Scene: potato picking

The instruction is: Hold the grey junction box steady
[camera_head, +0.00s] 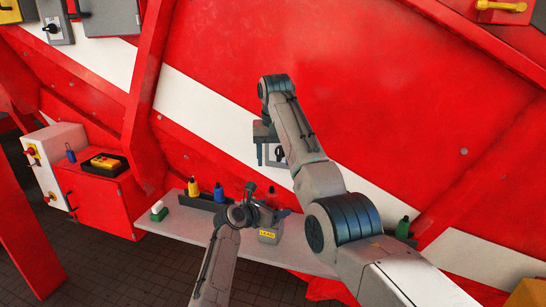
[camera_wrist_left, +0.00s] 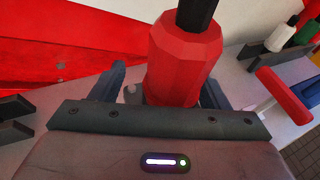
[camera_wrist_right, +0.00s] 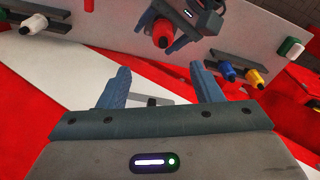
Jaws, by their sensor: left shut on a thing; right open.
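My left gripper (camera_head: 262,198) is low over the shelf and shut on a red faceted thing with a black top (camera_wrist_left: 183,60). That thing also shows in the right wrist view (camera_wrist_right: 162,33). My right gripper (camera_head: 272,155) is open and raised in front of the red-and-white wall. Between its fingers in the right wrist view (camera_wrist_right: 160,92) a small grey piece with a dark part (camera_wrist_right: 150,101) shows beyond. I cannot tell whether it is the grey junction box. A grey box with a black handle (camera_head: 56,30) is on the wall at the upper left.
The grey shelf (camera_head: 170,228) carries a holder with blue (camera_head: 219,192) and yellow (camera_head: 193,188) things. A white-and-green block (camera_head: 158,211) stands at its left end. A grey piece labelled LEAD (camera_head: 268,238) is by my left gripper. A red slanted beam (camera_head: 147,90) stands left.

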